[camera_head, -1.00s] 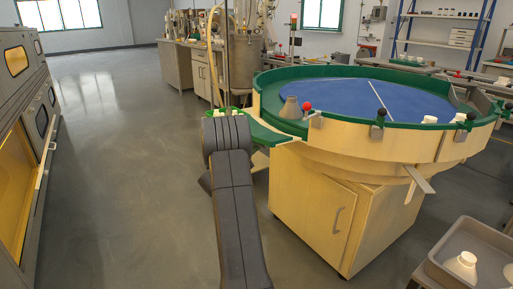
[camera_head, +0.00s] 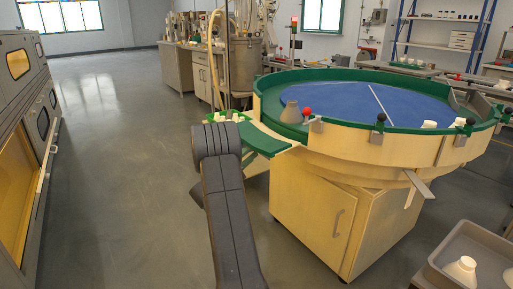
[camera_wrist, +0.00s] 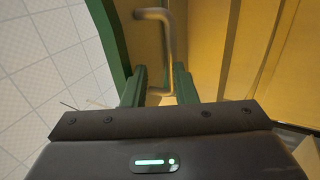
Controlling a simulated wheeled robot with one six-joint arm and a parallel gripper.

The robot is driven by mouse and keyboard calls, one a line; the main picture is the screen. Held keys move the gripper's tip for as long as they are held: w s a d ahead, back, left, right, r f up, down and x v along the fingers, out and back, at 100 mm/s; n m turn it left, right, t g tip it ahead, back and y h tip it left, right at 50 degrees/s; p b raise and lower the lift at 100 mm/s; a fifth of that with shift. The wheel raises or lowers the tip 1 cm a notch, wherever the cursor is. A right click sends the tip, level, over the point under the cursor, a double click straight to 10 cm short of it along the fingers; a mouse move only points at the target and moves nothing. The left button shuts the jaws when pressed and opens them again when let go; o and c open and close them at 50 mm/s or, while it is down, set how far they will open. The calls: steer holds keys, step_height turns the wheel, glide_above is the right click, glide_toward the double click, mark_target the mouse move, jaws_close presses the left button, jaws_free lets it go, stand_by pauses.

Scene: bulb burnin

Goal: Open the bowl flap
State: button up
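The bowl (camera_head: 400,148) is a large round cream drum with a green rim and blue floor. A red knob (camera_head: 307,111) and a small grey plate (camera_head: 316,126) sit at its near left rim. A black knob (camera_head: 381,118) stands farther right. I cannot tell which part is the flap. In the wrist view, my gripper (camera_wrist: 160,88) has two green fingers spread apart. A bent metal handle (camera_wrist: 170,45) on a yellow-brown surface lies just beyond them, its lower end appearing between the fingertips. I cannot tell whether they touch. My arm hides the gripper in the head view.
A cream cabinet (camera_head: 312,215) stands under the bowl. A green ledge (camera_head: 262,140) juts out at its left. A grey tray (camera_head: 485,245) with a white piece is at lower right. Ovens (camera_head: 22,130) line the left. The floor between is clear.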

steer(key=p+v, duration=0.1)
steer(key=v, duration=0.8)
steer(key=shift+s+a+f, duration=0.2)
steer(key=shift+s+a, duration=0.05)
